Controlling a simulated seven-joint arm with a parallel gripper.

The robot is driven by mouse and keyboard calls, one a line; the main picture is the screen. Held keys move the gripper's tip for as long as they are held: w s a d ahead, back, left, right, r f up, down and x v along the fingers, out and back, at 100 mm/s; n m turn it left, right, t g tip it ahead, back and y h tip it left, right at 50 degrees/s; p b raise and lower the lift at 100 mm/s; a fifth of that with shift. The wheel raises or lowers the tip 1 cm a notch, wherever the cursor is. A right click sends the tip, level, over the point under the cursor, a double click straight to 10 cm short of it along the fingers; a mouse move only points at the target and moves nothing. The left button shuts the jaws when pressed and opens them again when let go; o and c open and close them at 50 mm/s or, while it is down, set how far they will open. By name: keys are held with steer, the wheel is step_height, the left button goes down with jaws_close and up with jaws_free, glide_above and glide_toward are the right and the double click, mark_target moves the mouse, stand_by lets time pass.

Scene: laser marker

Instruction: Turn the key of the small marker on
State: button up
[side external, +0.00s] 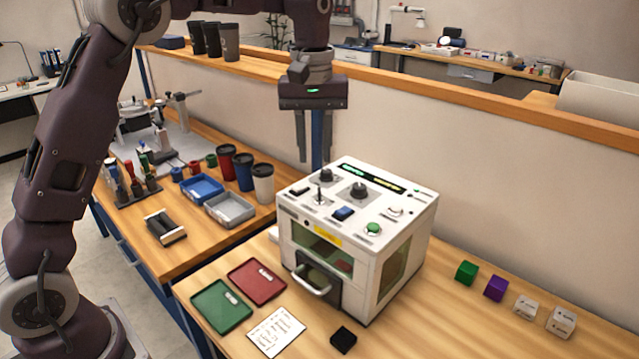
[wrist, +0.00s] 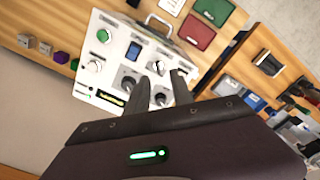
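The small marker (side external: 345,235) is a white box with a windowed front and a control panel on top. The panel carries two dark round controls (side external: 358,190) (side external: 326,174), an upright metal stem (side external: 319,197), a blue switch (side external: 343,214), a green button (side external: 373,229) and a pale knob (side external: 395,212). I cannot tell for certain which is the key. My gripper (side external: 313,163) points down above the back left of the panel, fingers apart and empty. In the wrist view, the fingertips (wrist: 160,75) overlap the panel (wrist: 110,70) and hide part of it.
Green (side external: 222,306) and red (side external: 257,281) trays, a paper (side external: 276,332) and a black block (side external: 343,340) lie before the marker. Several small cubes (side external: 495,288) stand at right. Cups (side external: 263,183) stand on the left bench. A wood-topped partition (side external: 450,95) runs behind.

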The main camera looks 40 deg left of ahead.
mark_target(319, 190)
steer(key=f, duration=0.2)
steer(key=w+f, duration=0.1)
steer(key=f, duration=0.5)
steer(key=shift+w+f, duration=0.15)
steer(key=shift+f, duration=0.1)
jaws_close()
